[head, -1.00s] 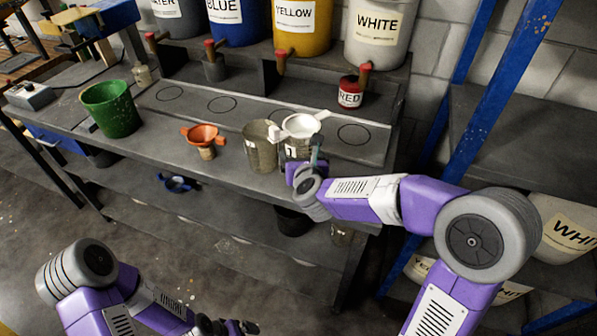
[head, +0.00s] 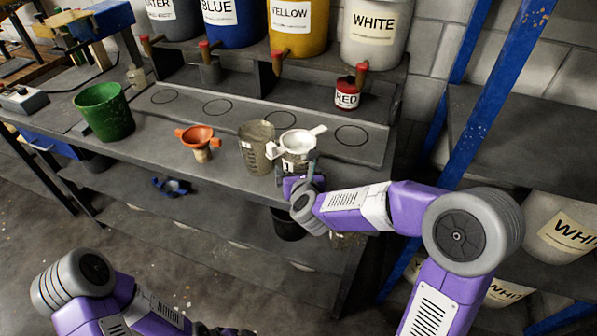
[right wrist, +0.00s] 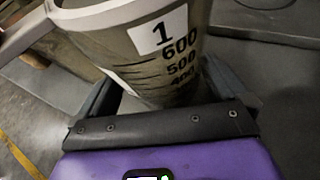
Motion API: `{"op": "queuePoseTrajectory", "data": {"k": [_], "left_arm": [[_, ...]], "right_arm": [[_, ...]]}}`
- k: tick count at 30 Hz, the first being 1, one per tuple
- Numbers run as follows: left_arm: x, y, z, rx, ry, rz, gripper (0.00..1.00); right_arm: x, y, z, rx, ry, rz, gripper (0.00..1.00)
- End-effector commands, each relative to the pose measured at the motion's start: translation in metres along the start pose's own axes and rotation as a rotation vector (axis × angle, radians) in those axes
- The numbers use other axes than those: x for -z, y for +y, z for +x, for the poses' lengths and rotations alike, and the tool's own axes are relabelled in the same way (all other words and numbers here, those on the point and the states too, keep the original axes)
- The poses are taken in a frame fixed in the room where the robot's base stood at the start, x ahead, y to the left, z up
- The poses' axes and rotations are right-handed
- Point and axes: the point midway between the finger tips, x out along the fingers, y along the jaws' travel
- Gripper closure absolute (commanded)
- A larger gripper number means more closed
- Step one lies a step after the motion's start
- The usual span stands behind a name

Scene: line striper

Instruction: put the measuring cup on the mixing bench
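The grey measuring cup (head: 293,166) is marked "1" and carries a white strainer-like piece (head: 299,142) with two side handles on its mouth. It is at the front of the long grey bench (head: 236,178). My right gripper (head: 297,181) is around the lower cup from the front. In the right wrist view the cup (right wrist: 155,60), with 600, 500 and 400 marks, sits between the fingers, which appear closed on it. Whether its base touches the bench is hidden. My left gripper (head: 222,330) is at the bottom edge, mostly cut off.
A second grey cup (head: 256,147) stands just left of the held one, then an orange funnel (head: 198,137) and a green bucket (head: 103,112). A red can (head: 347,93) and large paint buckets stand behind. Marked circles (head: 217,106) on the bench are empty.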

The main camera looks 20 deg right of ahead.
Motion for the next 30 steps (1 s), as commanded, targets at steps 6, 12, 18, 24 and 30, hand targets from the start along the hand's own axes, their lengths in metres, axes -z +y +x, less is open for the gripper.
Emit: {"op": "queuePoseTrajectory", "data": {"k": [6, 12, 18, 24, 30], "left_arm": [[0.0, 0.002, -0.006, 0.0, 0.0, 0.0, 0.0], [0.0, 0.004, -0.01, 0.0, 0.0, 0.0, 0.0], [-0.001, 0.006, -0.017, 0.0, 0.0, 0.0, 0.0], [-0.001, 0.008, -0.021, 0.0, 0.0, 0.0, 0.0], [-0.001, 0.008, -0.021, 0.0, 0.0, 0.0, 0.0]], "right_arm": [[-0.005, 0.0, -0.006, -0.001, -0.002, -0.001, 0.0], [-0.005, 0.0, -0.047, -0.001, -0.003, -0.002, 0.0], [-0.005, 0.001, -0.089, -0.001, -0.004, -0.002, 0.0], [-0.004, 0.0, -0.115, 0.0, -0.002, 0.0, 0.0], [-0.003, 0.0, -0.121, 0.0, 0.0, -0.001, 0.0]]}}
